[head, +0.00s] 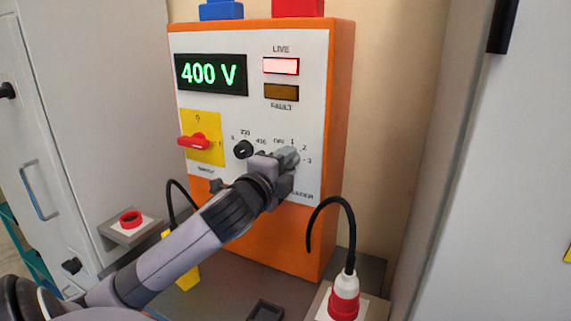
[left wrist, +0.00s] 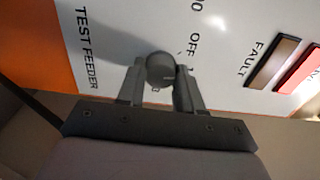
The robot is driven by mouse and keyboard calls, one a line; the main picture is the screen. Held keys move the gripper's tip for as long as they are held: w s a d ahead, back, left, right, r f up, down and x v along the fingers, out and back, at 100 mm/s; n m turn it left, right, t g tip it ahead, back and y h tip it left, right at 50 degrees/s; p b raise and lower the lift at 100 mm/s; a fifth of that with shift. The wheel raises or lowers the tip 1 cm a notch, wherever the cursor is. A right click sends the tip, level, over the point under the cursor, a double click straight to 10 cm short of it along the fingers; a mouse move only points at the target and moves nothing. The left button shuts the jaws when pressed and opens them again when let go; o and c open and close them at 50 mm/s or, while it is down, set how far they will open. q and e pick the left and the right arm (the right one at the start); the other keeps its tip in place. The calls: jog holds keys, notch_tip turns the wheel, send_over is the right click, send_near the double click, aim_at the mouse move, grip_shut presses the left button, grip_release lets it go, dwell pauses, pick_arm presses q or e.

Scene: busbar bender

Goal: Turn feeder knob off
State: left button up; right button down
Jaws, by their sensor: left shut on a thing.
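The feeder knob is a grey round knob (left wrist: 160,68) on the white panel front, beside the words TEST FEEDER and OFF in the left wrist view. My left gripper (head: 286,160) reaches the panel at the knob's scale, marked OFF, 1, 2 and 3. In the left wrist view its two fingers (left wrist: 160,84) stand on either side of the knob and are shut on it. The gripper and arm hide most of the knob in the head view, and I cannot tell which mark it points to. My right gripper is not in view.
The orange cabinet (head: 300,235) carries a display reading 400 V (head: 211,74), a bright LIVE lamp (head: 281,66) and a dim FAULT lamp (head: 281,91). A black knob (head: 243,149) and a red switch (head: 194,141) sit left of the gripper. A red-and-white plug (head: 344,298) stands below.

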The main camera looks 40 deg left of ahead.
pick_arm(q)
jog(key=n, duration=0.7)
dwell(0.6)
jog(key=o, duration=1)
jog(key=shift+o, duration=0.2)
jog(key=v, duration=0.7)
jog(key=shift+b, duration=0.3)
jog(key=shift+s, duration=0.1)
